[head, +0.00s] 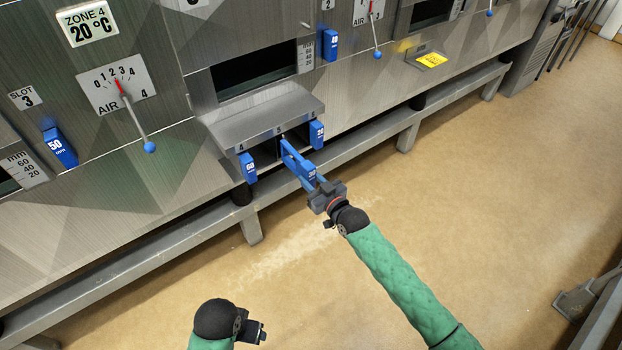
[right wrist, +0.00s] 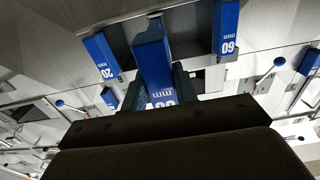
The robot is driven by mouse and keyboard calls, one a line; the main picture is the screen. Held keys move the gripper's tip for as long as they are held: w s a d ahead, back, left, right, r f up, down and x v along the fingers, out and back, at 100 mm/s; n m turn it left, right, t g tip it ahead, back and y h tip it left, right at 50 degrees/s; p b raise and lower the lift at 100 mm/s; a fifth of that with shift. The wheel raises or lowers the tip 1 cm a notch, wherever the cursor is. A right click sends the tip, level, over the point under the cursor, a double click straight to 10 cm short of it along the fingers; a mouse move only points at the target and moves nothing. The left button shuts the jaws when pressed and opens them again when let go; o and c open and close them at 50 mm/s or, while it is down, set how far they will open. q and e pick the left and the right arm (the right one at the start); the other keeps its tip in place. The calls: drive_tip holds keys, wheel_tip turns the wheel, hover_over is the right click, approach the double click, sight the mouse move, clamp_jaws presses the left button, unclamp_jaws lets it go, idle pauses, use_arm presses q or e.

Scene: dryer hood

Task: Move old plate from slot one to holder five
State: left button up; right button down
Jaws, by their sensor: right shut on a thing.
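The old plate (head: 298,163), a blue bar with "mm" and a number I cannot read surely, is held by my right gripper (head: 318,187). Its far end is at the middle place, holder five (head: 279,131), under the grey ledge; how deep it sits is hidden. In the right wrist view the plate (right wrist: 153,62) stands between the two dark fingers. My right gripper is shut on it, in front of the rack. My left gripper (head: 252,329) is low in the head view, away from everything; its finger gap is not clear. Slot one is not seen.
A blue 60 plate (head: 248,167) hangs at holder four, left of the held plate, and a blue 20 plate (head: 317,134) hangs to its right, both close. A grey rail (head: 180,238) runs below. A 50 plate (head: 59,147) is at slot three. The floor in front is clear.

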sight(288, 156)
use_arm(q)
drive_tip(key=shift+f+b, duration=0.6)
use_arm(e)
drive_tip(key=shift+x, duration=3.3)
use_arm(q)
drive_tip(key=shift+f+b, duration=0.85)
drive_tip(key=shift+b, duration=0.05)
use_arm(e)
drive_tip(key=shift+x, duration=3.3)
drive_tip(key=c, duration=1)
unclamp_jaws()
use_arm(q)
drive_tip(key=shift+r, duration=0.1)
use_arm(e)
drive_tip(key=shift+s+d+f, duration=0.2)
drive_tip(key=shift+s+d, duration=0.1)
drive_tip(key=shift+s, duration=0.1)
use_arm(q)
drive_tip(key=d, duration=0.1)
drive_tip(key=d+b, duration=0.1)
drive_tip(key=d+r+t+h, duration=0.1)
drive_tip(key=shift+w+d, duration=0.15)
drive_tip(key=shift+w, duration=0.15)
use_arm(e)
drive_tip(key=v, duration=0.7)
drive_tip(key=shift+r, duration=0.25)
